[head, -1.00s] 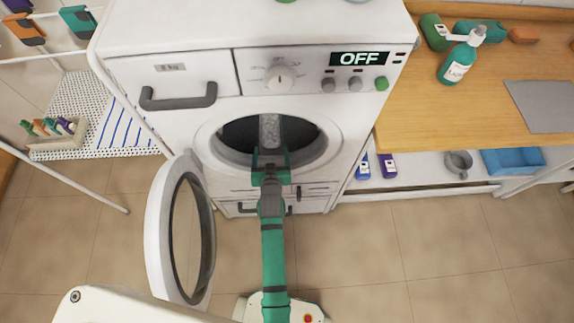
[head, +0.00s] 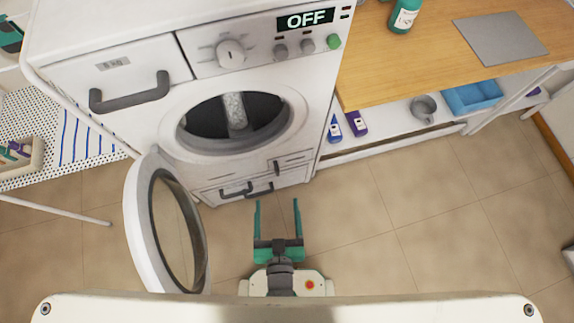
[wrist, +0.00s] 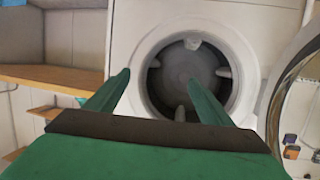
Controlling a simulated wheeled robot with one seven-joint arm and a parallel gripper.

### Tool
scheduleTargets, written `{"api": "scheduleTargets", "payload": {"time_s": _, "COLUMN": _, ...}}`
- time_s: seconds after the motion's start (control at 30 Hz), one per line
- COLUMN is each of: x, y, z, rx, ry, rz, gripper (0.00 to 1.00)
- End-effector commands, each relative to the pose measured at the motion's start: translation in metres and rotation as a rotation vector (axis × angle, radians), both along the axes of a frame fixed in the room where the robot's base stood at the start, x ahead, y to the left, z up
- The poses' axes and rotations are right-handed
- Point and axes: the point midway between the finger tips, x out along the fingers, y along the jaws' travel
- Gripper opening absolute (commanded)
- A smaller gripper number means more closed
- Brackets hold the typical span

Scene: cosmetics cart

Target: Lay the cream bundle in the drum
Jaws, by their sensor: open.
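The drum (head: 212,122) is the dark round cavity of the white washing machine (head: 135,60), and its front opening is uncovered. A pale speckled ridge (head: 235,110) shows inside it. The drum in the wrist view (wrist: 188,70) has several pale ridges on its wall, and I see no cream bundle there or elsewhere; part of the drum's lower inside is hidden. The round door (head: 135,225) stands swung open to the left. My gripper (head: 277,202) is open, with nothing visible between its green fingers, in front of and below the opening. The fingers also show in the wrist view (wrist: 157,78).
The open door's edge is close to my gripper's left. A wooden worktop (head: 400,60) with a grey mat (head: 500,38) is at right; a blue tray (head: 472,97) and grey mug (head: 423,108) sit on the shelf below. The floor at right (head: 430,220) is clear.

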Motion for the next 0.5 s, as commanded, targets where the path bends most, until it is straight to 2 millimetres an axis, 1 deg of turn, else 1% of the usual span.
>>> {"api": "scheduleTargets", "payload": {"time_s": 0.03, "x": -0.017, "y": -0.006, "z": 0.012, "rx": -0.003, "ry": 0.0, "rz": -0.014, "gripper": 0.75}}
{"api": "scheduleTargets", "payload": {"time_s": 0.1, "x": -0.034, "y": -0.013, "z": 0.031, "rx": -0.007, "ry": -0.01, "rz": -0.028, "gripper": 0.75}}
{"api": "scheduleTargets", "payload": {"time_s": 0.2, "x": -0.052, "y": -0.02, "z": 0.055, "rx": -0.014, "ry": -0.023, "rz": -0.044, "gripper": 0.75}}
{"api": "scheduleTargets", "payload": {"time_s": 0.3, "x": -0.064, "y": -0.025, "z": 0.072, "rx": -0.02, "ry": -0.032, "rz": -0.055, "gripper": 0.75}}
{"api": "scheduleTargets", "payload": {"time_s": 0.37, "x": -0.068, "y": -0.027, "z": 0.08, "rx": -0.021, "ry": -0.038, "rz": -0.058, "gripper": 0.75}}
{"api": "scheduleTargets", "payload": {"time_s": 0.5, "x": -0.072, "y": -0.028, "z": 0.087, "rx": -0.023, "ry": -0.042, "rz": -0.061, "gripper": 0.75}}
